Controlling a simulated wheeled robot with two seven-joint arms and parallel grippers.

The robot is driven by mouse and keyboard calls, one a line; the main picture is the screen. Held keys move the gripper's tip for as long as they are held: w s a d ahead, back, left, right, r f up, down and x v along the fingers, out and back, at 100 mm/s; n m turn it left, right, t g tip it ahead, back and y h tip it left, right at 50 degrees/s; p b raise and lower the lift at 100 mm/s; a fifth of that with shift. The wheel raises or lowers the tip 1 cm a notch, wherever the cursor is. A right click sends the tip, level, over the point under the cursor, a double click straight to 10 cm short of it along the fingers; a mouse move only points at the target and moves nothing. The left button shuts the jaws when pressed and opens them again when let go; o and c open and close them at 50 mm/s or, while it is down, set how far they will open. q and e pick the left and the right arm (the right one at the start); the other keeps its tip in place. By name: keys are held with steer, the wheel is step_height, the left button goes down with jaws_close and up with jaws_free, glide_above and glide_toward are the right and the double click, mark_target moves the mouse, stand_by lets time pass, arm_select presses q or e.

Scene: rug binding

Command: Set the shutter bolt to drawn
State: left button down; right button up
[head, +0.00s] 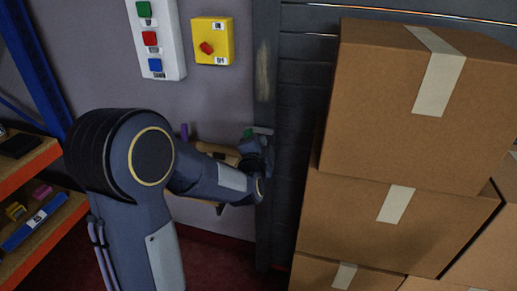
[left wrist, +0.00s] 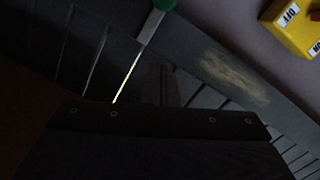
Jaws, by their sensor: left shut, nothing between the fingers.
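The shutter bolt shows as a short grey bar (head: 262,130) with a green end (head: 248,133) on the upright rail at the shutter's left edge. In the left wrist view the green end (left wrist: 163,4) is cut by the top edge, and the grey bar (left wrist: 151,27) runs down from it toward the slats. My left gripper (head: 255,150) is just below the bolt, close to the rail; I cannot tell whether it touches. Its fingers (left wrist: 160,82) are dark, shut and empty in the left wrist view. My right gripper is not in view.
Stacked cardboard boxes (head: 395,215) stand close on the right, in front of the shutter (head: 300,75). A yellow switch box (head: 212,41) and a white button panel (head: 155,40) are on the wall. Shelves (head: 35,160) with small items stand at the left.

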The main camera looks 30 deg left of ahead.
arm_select(q)
steer(key=w+a+f, duration=0.2)
steer(key=w+a, duration=0.2)
steer(key=a, duration=0.1)
steer(key=shift+w+f, duration=0.2)
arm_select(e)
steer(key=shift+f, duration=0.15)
arm_select(q)
steer(key=shift+a, duration=0.2)
